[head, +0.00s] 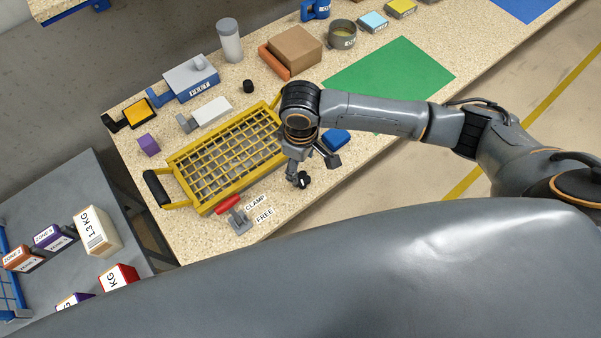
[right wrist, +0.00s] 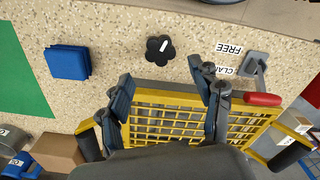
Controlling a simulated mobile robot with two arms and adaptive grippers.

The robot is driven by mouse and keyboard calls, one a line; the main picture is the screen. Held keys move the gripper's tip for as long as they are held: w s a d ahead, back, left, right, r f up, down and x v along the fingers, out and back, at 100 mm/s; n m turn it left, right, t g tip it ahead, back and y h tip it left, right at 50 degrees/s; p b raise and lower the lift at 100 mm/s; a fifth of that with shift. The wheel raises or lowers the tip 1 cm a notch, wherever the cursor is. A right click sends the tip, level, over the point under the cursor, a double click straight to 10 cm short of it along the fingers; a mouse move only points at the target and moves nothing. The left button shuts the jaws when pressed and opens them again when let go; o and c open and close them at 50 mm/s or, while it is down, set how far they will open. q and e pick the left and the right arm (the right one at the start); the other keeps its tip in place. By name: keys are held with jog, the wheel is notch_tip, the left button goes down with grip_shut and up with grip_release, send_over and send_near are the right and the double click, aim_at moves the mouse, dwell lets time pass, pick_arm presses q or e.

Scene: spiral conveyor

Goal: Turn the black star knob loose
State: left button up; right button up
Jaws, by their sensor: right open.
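The black star knob (right wrist: 156,50) lies flat on the speckled worktop in the right wrist view, with a white pointer mark on its top. In the head view the knob (head: 305,181) shows as a small dark shape just beside a fingertip, partly hidden. My right gripper (right wrist: 160,73) is open and empty, its two fingers spread on either side of the line to the knob. In the head view my right gripper (head: 313,167) hangs over the front of the worktop, close to the knob. Contact cannot be told. My left gripper is out of view.
A yellow grid tray (head: 205,209) with black handles lies left of my gripper. A red-handled clamp (head: 228,203) with CLAMP and FREE labels stands at its front corner. A blue block (head: 336,140) and a green mat (head: 400,70) lie to the right.

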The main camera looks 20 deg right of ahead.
aim_at(301, 178)
notch_tip(301, 178, down, 7)
dwell(0.3)
jog(key=c, duration=1.2)
jog(key=shift+o, duration=0.2)
